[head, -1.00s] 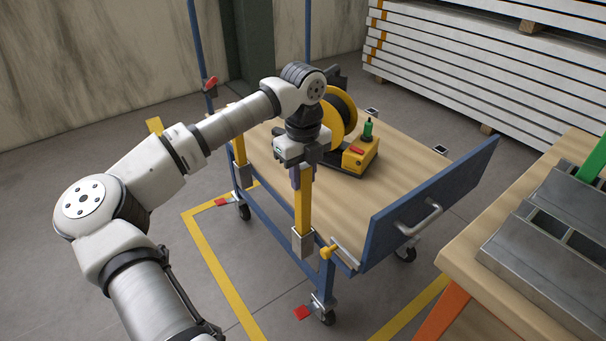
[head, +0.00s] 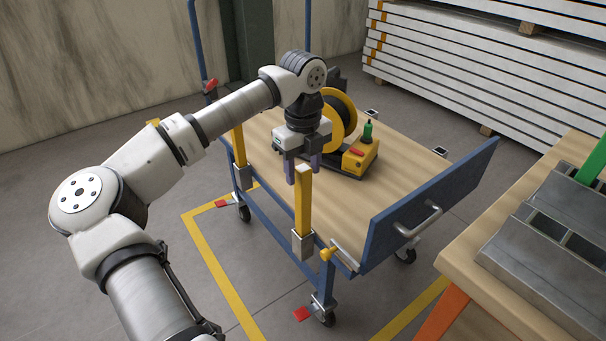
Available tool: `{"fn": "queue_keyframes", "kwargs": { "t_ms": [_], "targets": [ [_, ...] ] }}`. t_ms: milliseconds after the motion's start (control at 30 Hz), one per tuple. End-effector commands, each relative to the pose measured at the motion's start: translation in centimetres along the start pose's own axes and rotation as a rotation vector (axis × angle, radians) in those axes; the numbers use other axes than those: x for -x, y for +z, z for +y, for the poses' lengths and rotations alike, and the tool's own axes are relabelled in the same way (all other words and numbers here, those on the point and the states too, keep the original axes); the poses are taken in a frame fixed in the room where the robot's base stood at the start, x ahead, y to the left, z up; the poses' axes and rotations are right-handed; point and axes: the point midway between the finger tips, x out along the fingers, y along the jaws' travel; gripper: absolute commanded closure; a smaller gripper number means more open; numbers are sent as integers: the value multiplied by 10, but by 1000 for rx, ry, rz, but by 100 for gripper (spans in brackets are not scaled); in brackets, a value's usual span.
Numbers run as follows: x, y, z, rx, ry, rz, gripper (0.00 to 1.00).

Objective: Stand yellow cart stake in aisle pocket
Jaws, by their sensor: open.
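In the head view a yellow stake (head: 303,200) stands upright in a grey metal pocket (head: 303,245) at the near corner of the cart's left side. A second yellow stake (head: 239,147) stands upright in another grey pocket (head: 243,177) farther along the same side. My gripper (head: 302,172) is open and empty, just above and beside the top of the near stake, pointing down. The arm's wrist hides part of the yellow machine behind it.
The blue cart has a wooden deck (head: 370,215) and a blue end panel (head: 435,205) with a handle. A yellow machine with a reel (head: 357,158) stands on the deck. A workbench (head: 465,245) with grey trays is at the right. White stacked boards (head: 470,60) stand behind.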

Motion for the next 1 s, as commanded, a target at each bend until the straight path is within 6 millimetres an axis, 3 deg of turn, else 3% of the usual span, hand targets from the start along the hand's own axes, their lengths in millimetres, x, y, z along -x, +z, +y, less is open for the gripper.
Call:
{"fn": "queue_keyframes", "kwargs": {
  "t_ms": [200, 400, 600, 833, 933, 1000],
  "targets": [
    [52, 1, 0, 2, 1, -3, 51],
    [84, 0, 0, 1, 2, -2, 51],
    [96, 0, 0, 0, 1, 0, 51],
    [97, -2, -2, -8, -6, 4, 51],
    [99, -19, -18, -89, -90, 47, 51],
    [108, -48, -40, -211, -230, 110, 51]
  ]
}}
